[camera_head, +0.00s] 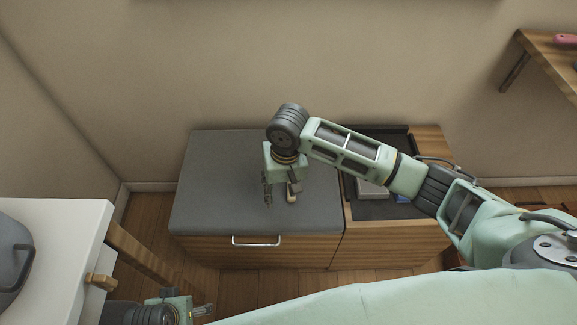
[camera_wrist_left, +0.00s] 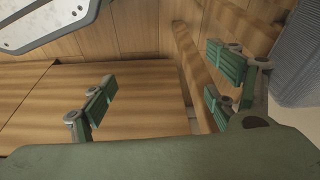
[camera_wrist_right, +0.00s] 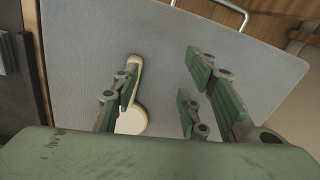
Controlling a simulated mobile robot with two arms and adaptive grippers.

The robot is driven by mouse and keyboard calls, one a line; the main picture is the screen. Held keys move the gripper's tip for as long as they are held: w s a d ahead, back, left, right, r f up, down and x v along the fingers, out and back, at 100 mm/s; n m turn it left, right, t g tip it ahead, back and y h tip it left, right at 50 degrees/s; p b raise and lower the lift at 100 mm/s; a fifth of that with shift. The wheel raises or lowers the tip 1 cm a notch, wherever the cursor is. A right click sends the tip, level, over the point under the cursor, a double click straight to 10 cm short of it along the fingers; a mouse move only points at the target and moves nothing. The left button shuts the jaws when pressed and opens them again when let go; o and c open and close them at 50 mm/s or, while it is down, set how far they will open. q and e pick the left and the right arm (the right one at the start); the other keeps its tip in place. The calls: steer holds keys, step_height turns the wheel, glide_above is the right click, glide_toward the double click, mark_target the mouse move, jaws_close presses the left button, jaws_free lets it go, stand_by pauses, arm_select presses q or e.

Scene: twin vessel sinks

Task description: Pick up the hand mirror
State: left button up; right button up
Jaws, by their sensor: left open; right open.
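The hand mirror (camera_wrist_right: 132,122) lies flat on the grey cabinet top, with a pale wooden rim and handle. In the right wrist view the left finger covers part of it. In the head view only a small pale end of the mirror (camera_head: 292,198) shows, beside a finger. My right gripper (camera_head: 280,190) is open and points down over the cabinet top; its fingers also show in the right wrist view (camera_wrist_right: 162,82). I cannot tell its exact height above the mirror. My left gripper (camera_wrist_left: 163,82) is open and empty, low at the left in the head view.
The grey cabinet top (camera_head: 215,190) is otherwise clear. A dark open compartment (camera_head: 410,212) with small items adjoins it on the right. A white counter (camera_head: 75,220) stands at the left. A wooden shelf (camera_head: 545,55) with a pink item (camera_head: 566,39) is at the upper right.

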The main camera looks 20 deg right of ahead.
steer(key=shift+m+h, duration=0.4)
steer(key=shift+m, duration=0.4)
steer(key=w+d+r, duration=0.2)
steer(key=w+d, duration=0.1)
steer(key=shift+d, duration=0.25)
steer(key=shift+w+d, duration=0.1)
steer(key=shift+d, duration=0.2)
steer(key=shift+w+f+b, duration=0.1)
steer(key=shift+f+b, duration=0.25)
steer(key=shift+f, duration=0.95)
step_height(320, 180, down, 4)
steer(key=shift+w+f+b, duration=0.15)
steer(key=shift+b, duration=0.75)
steer(key=shift+f, duration=0.25)
arm_select(q)
steer(key=w+v, duration=0.2)
steer(key=v, duration=0.6)
steer(key=shift+s+r+t, duration=0.3)
steer(key=shift+r, duration=0.25)
arm_select(e)
steer(key=shift+c, duration=0.6)
jaws_close()
